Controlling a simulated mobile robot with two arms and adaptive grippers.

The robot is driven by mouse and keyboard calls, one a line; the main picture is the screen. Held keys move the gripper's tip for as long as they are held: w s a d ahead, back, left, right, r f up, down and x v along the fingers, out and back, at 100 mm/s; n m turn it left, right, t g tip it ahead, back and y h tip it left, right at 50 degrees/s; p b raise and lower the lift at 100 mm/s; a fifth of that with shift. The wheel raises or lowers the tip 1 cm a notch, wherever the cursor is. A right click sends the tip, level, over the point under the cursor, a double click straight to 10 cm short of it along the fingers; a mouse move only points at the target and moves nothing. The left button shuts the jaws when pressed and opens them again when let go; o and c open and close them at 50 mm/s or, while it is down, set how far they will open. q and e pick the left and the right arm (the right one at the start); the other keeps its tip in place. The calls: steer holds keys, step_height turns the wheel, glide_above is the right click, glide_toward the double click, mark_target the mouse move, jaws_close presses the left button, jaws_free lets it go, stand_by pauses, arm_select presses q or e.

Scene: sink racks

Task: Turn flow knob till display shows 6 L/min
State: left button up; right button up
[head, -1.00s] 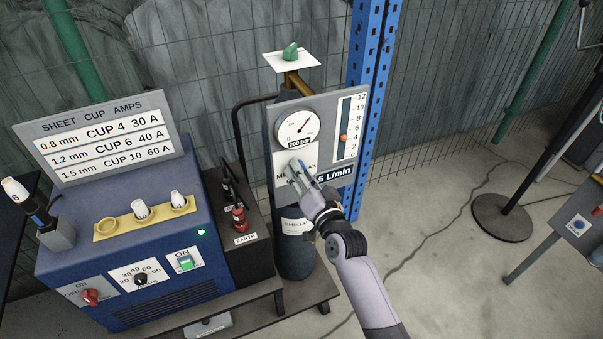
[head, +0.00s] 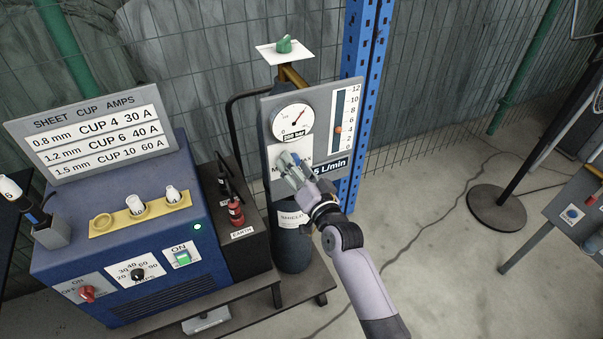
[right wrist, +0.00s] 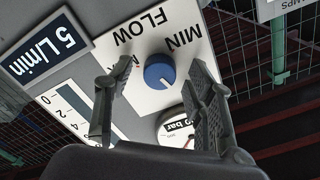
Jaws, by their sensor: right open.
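The blue flow knob (right wrist: 160,72) sits on a white MIN–MAX FLOW label in the right wrist view. My right gripper (right wrist: 160,64) is open, with one finger on each side of the knob and visible gaps between. In the head view my right gripper (head: 290,160) is at the panel and hides the knob. The display (right wrist: 45,47) reads 5 L/min; it also shows in the head view (head: 331,169), partly covered by the gripper. The orange float (head: 338,129) in the scale tube stands a little above 4. My left gripper is out of view.
A round pressure gauge (head: 292,124) is above the knob area on the grey panel. The dark gas cylinder (head: 292,248) stands below. A blue welding power unit (head: 115,230) is to the left, and a blue post (head: 363,90) stands behind the panel.

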steer(key=v, duration=1.1)
steer(key=shift+s, duration=0.4)
steer(key=shift+d+f, duration=0.1)
steer(key=s+d+f+n+g+h, duration=0.1)
steer(key=s+d+f+g, duration=0.2)
steer(key=f, duration=0.9)
steer(key=s+d+f+n+g+h, duration=0.15)
steer(key=s+f, duration=0.45)
steer(key=f, duration=0.7)
steer(key=s+d+f+g+h, duration=0.2)
steer(key=s+d+f+g, duration=0.15)
steer(key=f, duration=0.85)
steer(key=s+d+f+n+g, duration=0.1)
steer(key=s+d+f+g, duration=0.1)
steer(key=s+f, duration=0.4)
steer(key=s+d+f+n+g+h, duration=0.1)
steer(key=s+d+f+g, duration=0.2)
steer(key=s, duration=1.2)
steer(key=s+d+f+n+g+h, duration=0.1)
steer(key=s+d+f, duration=0.3)
steer(key=s+f, duration=0.5)
steer(key=shift+s+d+g+b, duration=0.25)
steer(key=shift+s+g+b, duration=0.1)
steer(key=shift+s+g, duration=0.55)
